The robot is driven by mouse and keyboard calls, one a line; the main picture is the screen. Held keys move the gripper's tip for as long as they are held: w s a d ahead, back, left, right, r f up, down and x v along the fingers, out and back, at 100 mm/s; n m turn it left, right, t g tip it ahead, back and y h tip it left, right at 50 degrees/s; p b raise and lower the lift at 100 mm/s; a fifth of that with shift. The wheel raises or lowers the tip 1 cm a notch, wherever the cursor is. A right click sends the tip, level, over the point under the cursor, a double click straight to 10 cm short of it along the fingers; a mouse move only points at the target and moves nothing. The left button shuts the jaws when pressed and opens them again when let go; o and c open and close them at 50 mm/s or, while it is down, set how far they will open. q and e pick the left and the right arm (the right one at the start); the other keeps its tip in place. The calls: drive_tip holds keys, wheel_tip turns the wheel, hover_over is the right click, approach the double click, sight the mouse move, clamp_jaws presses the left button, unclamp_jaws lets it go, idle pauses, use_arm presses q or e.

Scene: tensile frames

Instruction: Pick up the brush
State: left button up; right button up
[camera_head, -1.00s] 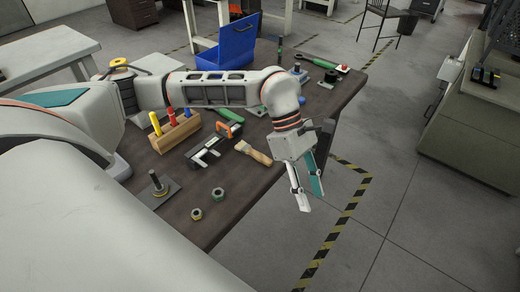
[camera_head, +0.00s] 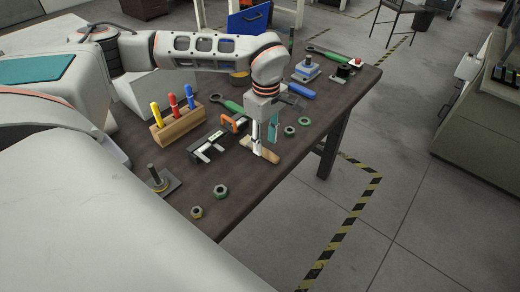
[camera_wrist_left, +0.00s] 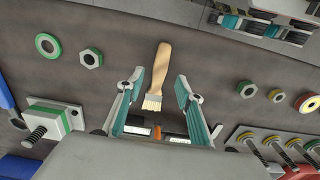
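The brush (camera_wrist_left: 158,76) has a tan wooden handle and pale bristles. It lies on the dark table, and in the wrist view it sits between the fingers, bristles toward the gripper. In the head view the brush (camera_head: 266,153) lies near the table's front edge, partly hidden by the fingers. My left gripper (camera_head: 264,142) points down over it with its teal-padded fingers apart. In the wrist view the left gripper (camera_wrist_left: 156,92) is open, with a gap on both sides of the brush. My right gripper is not in view.
A clamp (camera_head: 212,145) lies just left of the brush. Green nuts (camera_head: 290,131) lie to its right. A wooden block with screwdrivers (camera_head: 178,126) stands behind left. A bolt on a plate (camera_head: 161,181) and nuts (camera_head: 221,191) lie front left. The table's front edge is close.

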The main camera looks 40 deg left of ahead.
sight(265, 151)
use_arm(q)
wheel_tip(265, 151, down, 3)
drive_tip(key=shift+w+f, duration=0.1)
drive_tip(key=c, duration=1)
